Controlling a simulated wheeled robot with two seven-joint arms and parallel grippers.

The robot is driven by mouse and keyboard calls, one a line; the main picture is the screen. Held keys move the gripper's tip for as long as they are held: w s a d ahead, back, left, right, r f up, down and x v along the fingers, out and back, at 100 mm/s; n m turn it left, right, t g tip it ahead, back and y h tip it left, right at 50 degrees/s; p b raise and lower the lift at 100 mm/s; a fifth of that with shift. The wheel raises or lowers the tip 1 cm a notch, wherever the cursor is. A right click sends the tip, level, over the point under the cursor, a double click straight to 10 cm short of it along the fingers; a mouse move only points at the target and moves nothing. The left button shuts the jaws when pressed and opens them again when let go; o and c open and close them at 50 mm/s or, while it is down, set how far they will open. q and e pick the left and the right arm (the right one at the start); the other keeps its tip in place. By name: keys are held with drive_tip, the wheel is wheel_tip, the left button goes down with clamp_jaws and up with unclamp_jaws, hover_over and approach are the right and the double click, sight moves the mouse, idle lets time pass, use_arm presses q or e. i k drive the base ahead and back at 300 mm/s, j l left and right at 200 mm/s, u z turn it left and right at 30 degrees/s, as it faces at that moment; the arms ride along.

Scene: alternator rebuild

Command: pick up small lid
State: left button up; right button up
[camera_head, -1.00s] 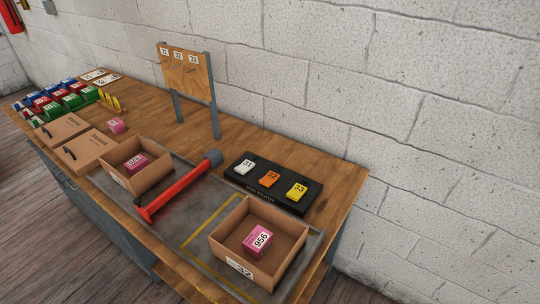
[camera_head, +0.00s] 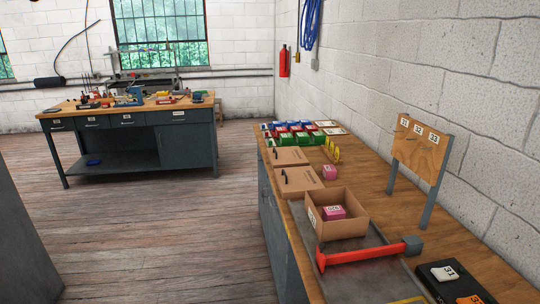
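Two flat cardboard lids with dark handles lie on the wooden bench along the wall. One lid (camera_head: 290,157) is farther back, and the other lid (camera_head: 301,182) is nearer, just behind an open cardboard box (camera_head: 345,226). I cannot tell for sure which is the small lid; they look close in size. The open box holds a pink labelled block (camera_head: 333,212). Neither of my grippers shows in the head view.
A red bar tool (camera_head: 360,254) lies on the grey mat in front of the box. A pegboard stand (camera_head: 419,150) and a black tray (camera_head: 455,283) stand at right. Coloured bins (camera_head: 301,138) and a small pink block (camera_head: 330,172) sit farther back. Open floor (camera_head: 165,235) lies left, before another workbench (camera_head: 135,112).

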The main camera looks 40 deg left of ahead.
sight(282, 157)
drive_tip(key=u, duration=1.05)
